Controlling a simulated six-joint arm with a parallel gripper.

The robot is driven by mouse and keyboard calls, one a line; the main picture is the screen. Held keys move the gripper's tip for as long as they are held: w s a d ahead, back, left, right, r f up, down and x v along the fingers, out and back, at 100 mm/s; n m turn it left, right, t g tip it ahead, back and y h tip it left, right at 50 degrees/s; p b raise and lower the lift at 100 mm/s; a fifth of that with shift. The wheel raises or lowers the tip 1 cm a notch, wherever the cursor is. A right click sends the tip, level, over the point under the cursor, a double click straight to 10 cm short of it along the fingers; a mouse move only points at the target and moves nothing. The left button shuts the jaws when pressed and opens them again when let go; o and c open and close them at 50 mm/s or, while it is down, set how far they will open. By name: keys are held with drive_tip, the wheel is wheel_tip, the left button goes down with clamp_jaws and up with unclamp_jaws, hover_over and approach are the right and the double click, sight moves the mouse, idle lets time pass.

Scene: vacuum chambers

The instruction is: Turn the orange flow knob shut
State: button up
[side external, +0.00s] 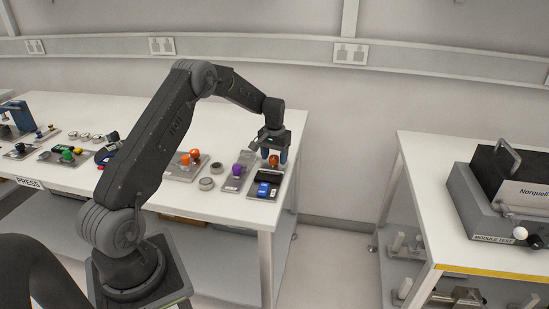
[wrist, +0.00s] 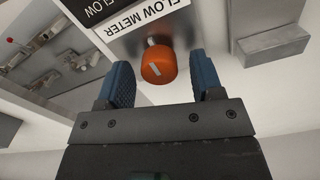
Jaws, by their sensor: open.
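The orange flow knob (wrist: 158,65) sits on a grey plate labelled "FLOW METER" (wrist: 165,22) in the wrist view. A short pale mark shows on its face. In the side view the knob (side external: 274,160) is at the right end of the left-hand bench, just under my gripper (side external: 274,155). My gripper's blue fingers (wrist: 165,82) are open, one on each side of the knob.
A black-and-blue meter unit (side external: 266,184) stands just in front of the knob. A second bench (side external: 425,170) with a grey module tester (side external: 480,205) stands right, across a gap.

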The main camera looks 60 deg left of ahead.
sight(275, 156)
wheel_tip(275, 156, up, 13)
idle(0.3)
drive_tip(key=shift+r, duration=0.1)
drive_tip(key=s+d+r+m+t, duration=0.1)
drive_tip(key=s+d+r+m, duration=0.1)
drive_tip(key=s+d+r, duration=0.6)
drive_tip(key=s+d+r+m+t, duration=0.15)
drive_tip(key=s+d+r, duration=0.3)
drive_tip(key=d, duration=0.65)
drive_tip(key=s+d+f+m+t, duration=0.1)
drive_tip(key=s+d, duration=0.4)
drive_tip(key=s, duration=0.3)
drive_tip(key=s+d+f+m+t, duration=0.1)
drive_tip(key=s+d+t, duration=0.1)
drive_tip(key=s+d, duration=0.3)
drive_tip(key=s, duration=0.3)
drive_tip(key=shift+f+m, duration=0.35)
drive_tip(key=shift+f, duration=0.05)
